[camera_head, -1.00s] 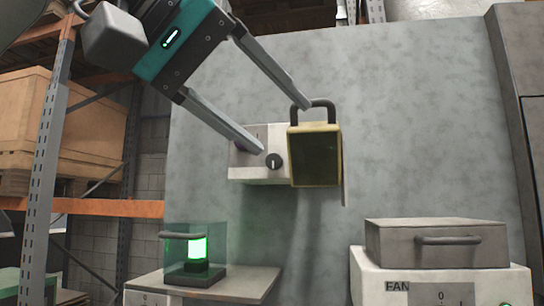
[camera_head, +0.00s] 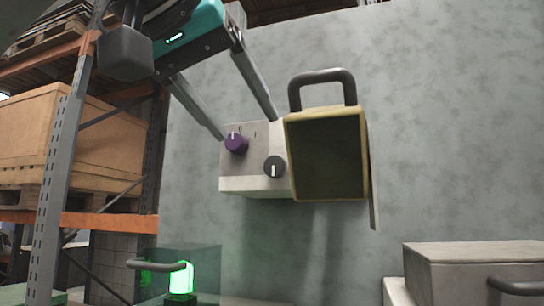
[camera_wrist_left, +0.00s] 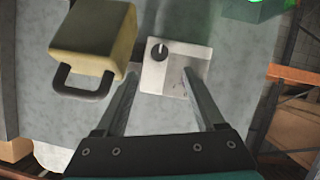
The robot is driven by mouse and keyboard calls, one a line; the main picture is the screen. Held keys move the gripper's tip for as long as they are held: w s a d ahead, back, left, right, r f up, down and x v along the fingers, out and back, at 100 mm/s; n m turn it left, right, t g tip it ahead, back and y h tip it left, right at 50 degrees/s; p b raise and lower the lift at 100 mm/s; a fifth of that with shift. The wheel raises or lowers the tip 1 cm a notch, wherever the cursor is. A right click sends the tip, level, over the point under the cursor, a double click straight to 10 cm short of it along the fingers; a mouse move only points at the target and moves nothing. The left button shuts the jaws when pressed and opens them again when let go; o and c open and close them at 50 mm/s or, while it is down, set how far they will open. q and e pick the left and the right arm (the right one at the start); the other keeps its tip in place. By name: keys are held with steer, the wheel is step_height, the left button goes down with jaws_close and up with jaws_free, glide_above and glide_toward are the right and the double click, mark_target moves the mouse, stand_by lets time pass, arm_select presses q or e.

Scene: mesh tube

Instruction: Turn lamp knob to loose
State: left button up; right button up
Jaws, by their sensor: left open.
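A pale control box (camera_head: 255,185) is fixed to the grey wall. Its front carries a purple knob (camera_head: 236,143) with a white mark near small printed marks, and a black knob (camera_head: 273,167) to its right. Which knob is the lamp's I cannot tell. A green lamp (camera_head: 181,279) glows lower down inside a clear cover. My left gripper (camera_head: 247,125) is open and empty, its fingertips near the top of the control box, apart from each other. In the left wrist view the black knob (camera_wrist_left: 158,52) shows beyond the fingers; the purple knob appears hidden behind the right finger.
A yellow-framed dark box (camera_head: 327,155) with a thick handle sits close to the control box's right side and sticks out. A grey lidded case (camera_head: 470,270) stands at lower right. A shelf rack with a wooden crate (camera_head: 70,140) is at left. The wall at right is clear.

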mark_target(272, 162)
arm_select(q)
steer(key=p+x, duration=0.1)
steer(key=x, duration=0.8)
steer(key=shift+w+d+p, duration=0.1)
steer(key=shift+w+p, duration=0.1)
steer(key=shift+p, duration=0.2)
steer(key=shift+w+d+f, duration=0.15)
steer(key=shift+w+f, duration=0.05)
steer(key=shift+w, duration=0.15)
arm_select(e)
steer(key=shift+w+r, duration=0.95)
steer(key=shift+r, duration=0.15)
arm_select(q)
jaws_close()
arm_select(e)
steer(key=shift+s, duration=0.2)
